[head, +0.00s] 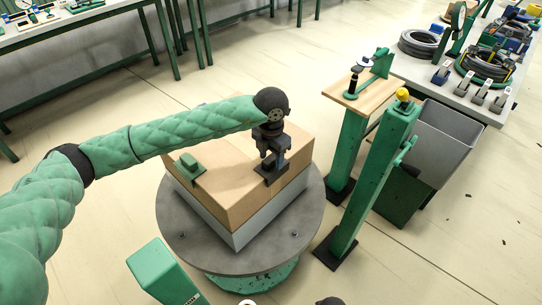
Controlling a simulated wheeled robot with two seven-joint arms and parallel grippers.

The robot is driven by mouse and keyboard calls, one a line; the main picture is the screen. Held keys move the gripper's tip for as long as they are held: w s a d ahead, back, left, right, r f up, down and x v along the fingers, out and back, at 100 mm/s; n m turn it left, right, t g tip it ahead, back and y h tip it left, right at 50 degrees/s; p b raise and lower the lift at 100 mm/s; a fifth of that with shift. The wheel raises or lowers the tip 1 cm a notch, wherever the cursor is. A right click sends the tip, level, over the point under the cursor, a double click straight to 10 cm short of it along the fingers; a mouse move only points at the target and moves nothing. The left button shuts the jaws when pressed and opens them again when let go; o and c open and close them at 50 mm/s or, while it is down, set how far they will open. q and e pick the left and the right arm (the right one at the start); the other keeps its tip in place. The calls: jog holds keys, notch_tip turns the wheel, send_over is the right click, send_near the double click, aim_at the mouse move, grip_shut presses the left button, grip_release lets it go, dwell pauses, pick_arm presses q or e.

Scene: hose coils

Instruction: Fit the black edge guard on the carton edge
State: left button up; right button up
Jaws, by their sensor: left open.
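The brown carton (228,140) sits on a grey block on a round grey turntable. The black edge guard (268,178) is at the carton's front-right top edge, directly under my left gripper. My left gripper (268,158) points down with its jaws open, at or just above the guard. The jaws partly hide the guard, and I cannot tell whether they touch it or how snugly it sits on the edge. My right gripper is not in view.
A green post with a yellow top (372,180) and a small wooden-topped stand (362,95) rise right of the turntable (190,238). A grey bin (445,140) stands behind them. A green box (160,272) is in front. Tables with gear are at the back left and right.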

pick_arm(q)
jog(key=shift+r, duration=0.1)
dwell(0.3)
jog(key=shift+r+p, duration=0.65)
jog(key=shift+r, duration=3.25)
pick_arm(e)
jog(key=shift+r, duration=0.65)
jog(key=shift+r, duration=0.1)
pick_arm(q)
notch_tip(320, 180, up, 8)
jog(key=b, duration=0.2)
jog(key=shift+b, duration=0.3)
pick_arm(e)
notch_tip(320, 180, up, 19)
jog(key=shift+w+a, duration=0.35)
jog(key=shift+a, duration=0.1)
pick_arm(q)
jog(key=shift+f, duration=0.1)
